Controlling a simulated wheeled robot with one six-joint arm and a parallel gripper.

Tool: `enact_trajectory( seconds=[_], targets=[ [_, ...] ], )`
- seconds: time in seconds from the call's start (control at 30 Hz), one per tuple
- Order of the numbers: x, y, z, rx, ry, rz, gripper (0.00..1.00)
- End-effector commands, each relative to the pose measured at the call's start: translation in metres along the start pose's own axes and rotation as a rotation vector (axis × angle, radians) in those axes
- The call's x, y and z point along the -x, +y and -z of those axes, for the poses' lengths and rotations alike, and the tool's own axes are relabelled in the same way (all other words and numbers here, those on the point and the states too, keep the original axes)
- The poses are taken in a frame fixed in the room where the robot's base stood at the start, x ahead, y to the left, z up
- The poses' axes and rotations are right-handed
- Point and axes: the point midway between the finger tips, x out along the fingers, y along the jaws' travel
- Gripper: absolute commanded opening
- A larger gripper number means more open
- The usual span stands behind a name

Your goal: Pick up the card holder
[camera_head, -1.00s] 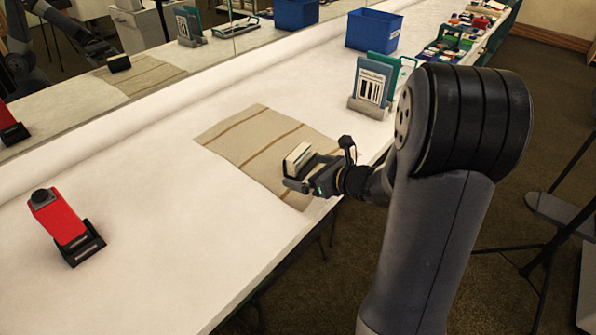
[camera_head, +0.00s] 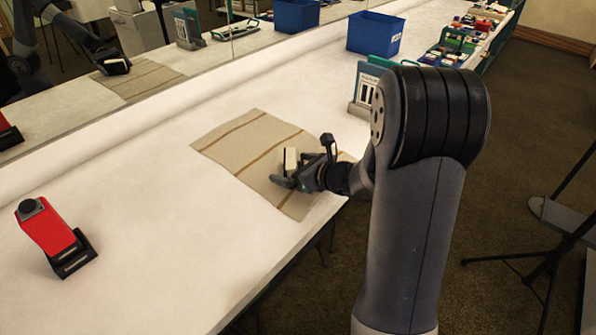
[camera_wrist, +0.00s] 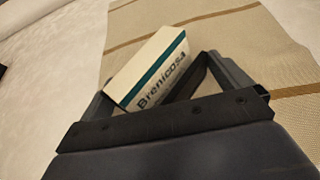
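What looks like the card holder (camera_head: 362,92), a grey stand with upright teal and white cards, stands at the back of the counter, partly hidden behind my arm. My gripper (camera_head: 290,170) is over the striped mat, well in front of it and to its left. The gripper is shut on a small cream box (camera_wrist: 150,68) with a teal stripe and the word "Brenicosa". The box sits tilted between the fingers in the wrist view and also shows in the head view (camera_head: 290,160).
A beige striped mat (camera_head: 235,150) lies on the white counter. A red device (camera_head: 47,230) in a black base stands front left. A blue bin (camera_head: 374,32) and several small items are farther back. A mirror runs along the left. The counter's left middle is clear.

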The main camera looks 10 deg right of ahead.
Motion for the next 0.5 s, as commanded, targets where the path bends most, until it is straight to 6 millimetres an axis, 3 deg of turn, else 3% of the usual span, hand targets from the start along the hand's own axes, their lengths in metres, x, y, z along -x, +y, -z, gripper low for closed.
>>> enact_trajectory(
  seconds=[0.33, 0.5],
  targets=[
    [0.0003, 0.0001, 0.0, 0.0, 0.0, 0.0, 0.68],
    [0.0004, 0.0001, -0.0003, 0.0, -0.001, 0.0, 0.67]
  ],
)
